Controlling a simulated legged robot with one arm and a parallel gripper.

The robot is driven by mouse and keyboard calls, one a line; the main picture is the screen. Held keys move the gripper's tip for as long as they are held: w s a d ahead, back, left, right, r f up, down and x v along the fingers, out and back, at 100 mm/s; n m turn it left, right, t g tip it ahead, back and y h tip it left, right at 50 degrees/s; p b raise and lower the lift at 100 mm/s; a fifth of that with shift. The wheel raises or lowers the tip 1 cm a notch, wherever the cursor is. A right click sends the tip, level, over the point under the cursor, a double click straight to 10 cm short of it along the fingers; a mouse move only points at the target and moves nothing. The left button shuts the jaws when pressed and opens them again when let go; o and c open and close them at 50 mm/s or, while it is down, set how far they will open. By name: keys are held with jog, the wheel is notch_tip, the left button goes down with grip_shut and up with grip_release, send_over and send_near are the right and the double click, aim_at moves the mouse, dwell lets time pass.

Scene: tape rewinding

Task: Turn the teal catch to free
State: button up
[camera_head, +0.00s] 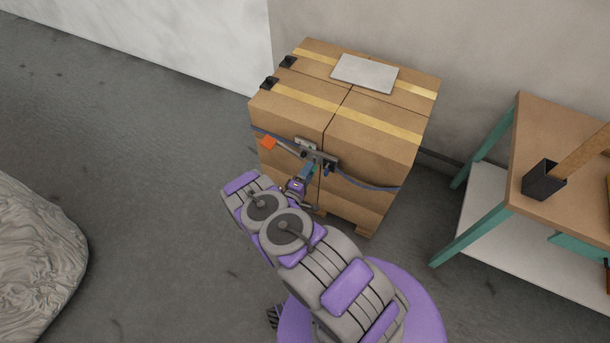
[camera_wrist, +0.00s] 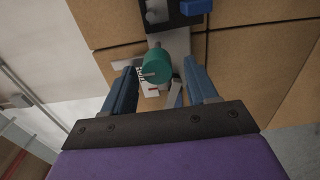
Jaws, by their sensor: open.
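The teal catch is a round knob (camera_wrist: 155,66) with a pale line on its face, on a grey metal plate (camera_wrist: 178,43). The plate is mounted on the front of the cardboard box stack (camera_head: 372,140). In the wrist view my gripper (camera_wrist: 160,78) is open, one blue finger left of the knob and one right. Whether a finger touches the knob I cannot tell. In the head view my gripper (camera_head: 312,172) is at the front of the boxes, and the knob is mostly hidden there.
A grey sheet (camera_head: 365,73) lies on top. A table with teal legs (camera_head: 475,232) stands at right, holding a black holder (camera_head: 543,181). A wrapped bundle (camera_head: 38,240) lies at left. Floor between is clear.

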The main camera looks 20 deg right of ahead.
jog(key=p+v, duration=0.2)
jog(key=v, duration=1.5)
jog(key=shift+a, duration=0.2)
jog(key=shift+f, duration=0.1)
